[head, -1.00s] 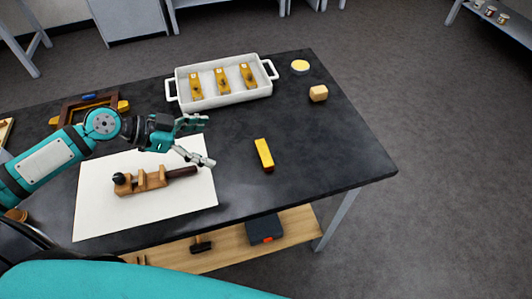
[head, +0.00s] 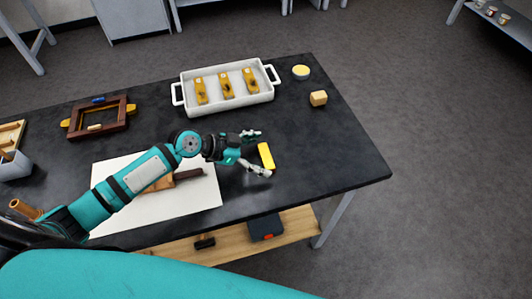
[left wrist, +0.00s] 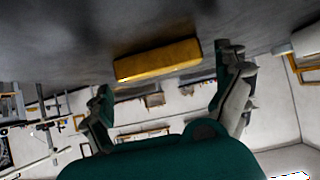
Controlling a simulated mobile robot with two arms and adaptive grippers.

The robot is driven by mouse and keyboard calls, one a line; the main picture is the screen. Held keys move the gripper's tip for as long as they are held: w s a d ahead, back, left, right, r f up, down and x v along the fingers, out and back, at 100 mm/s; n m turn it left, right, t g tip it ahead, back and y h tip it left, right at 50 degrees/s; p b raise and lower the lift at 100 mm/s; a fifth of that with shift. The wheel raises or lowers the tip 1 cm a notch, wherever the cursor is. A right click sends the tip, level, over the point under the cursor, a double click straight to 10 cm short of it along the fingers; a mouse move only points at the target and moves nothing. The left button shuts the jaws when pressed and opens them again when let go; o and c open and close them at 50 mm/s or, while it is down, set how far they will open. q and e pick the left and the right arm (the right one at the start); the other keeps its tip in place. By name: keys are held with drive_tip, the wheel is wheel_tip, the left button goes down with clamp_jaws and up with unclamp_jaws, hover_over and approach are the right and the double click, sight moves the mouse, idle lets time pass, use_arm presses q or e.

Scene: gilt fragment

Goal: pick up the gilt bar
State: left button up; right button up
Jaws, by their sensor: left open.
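The gilt bar (head: 266,155) is a small yellow block lying on the dark table, right of the white sheet. My left gripper (head: 257,154) is open and empty, its two fingers pointing right, with the bar just at or between the fingertips in the head view. In the left wrist view the bar (left wrist: 158,61) lies ahead of the open gripper (left wrist: 168,82), across the gap between the fingers. I cannot tell whether a finger touches it. My right gripper is not in view.
A white tray (head: 182,89) with several gilt pieces stands behind. A yellow-topped dish (head: 301,72) and a tan block (head: 318,98) are at the back right. A wooden frame (head: 80,122) lies left. The white sheet (head: 203,212) is partly under my arm.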

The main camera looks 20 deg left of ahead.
use_arm(q)
drive_tip(key=shift+x, duration=0.8)
drive_tip(key=shift+a, duration=0.1)
drive_tip(key=c, duration=0.8)
